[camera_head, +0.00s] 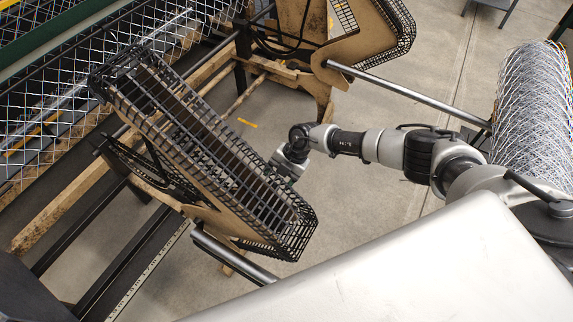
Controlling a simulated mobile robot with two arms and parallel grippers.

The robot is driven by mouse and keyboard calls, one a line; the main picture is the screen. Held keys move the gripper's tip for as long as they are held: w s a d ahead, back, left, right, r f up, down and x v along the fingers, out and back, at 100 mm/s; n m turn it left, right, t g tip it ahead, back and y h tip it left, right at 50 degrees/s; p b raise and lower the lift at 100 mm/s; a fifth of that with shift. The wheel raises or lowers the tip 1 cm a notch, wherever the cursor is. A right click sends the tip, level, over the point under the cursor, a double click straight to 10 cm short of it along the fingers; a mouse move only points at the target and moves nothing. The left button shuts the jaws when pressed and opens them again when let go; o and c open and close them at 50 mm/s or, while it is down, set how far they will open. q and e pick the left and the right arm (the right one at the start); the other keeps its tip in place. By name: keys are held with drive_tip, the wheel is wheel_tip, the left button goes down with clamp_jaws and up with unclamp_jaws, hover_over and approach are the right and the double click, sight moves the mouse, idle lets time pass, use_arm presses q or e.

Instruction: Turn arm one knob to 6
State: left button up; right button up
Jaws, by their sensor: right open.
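My right arm comes in from the right, and my right gripper (287,166) is at its end, close beside the right side of a black wire-mesh guard (200,150). The gripper is small in view and partly dark against the guard; it is open, and I see nothing held in it. I cannot tell whether it touches the guard. The guard sits on a tan machine arm housing (232,222). No knob or number scale for arm one can be made out. My left gripper is not in view.
A second tan housing with a mesh guard (375,38) stands at the top. A metal bar (410,93) runs from it to a roll of chainlink (533,110) at right. Chainlink mesh (60,110) lies at upper left.

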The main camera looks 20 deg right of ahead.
drive_tip(key=b+v, duration=0.1)
drive_tip(key=v, duration=0.5)
idle(0.5)
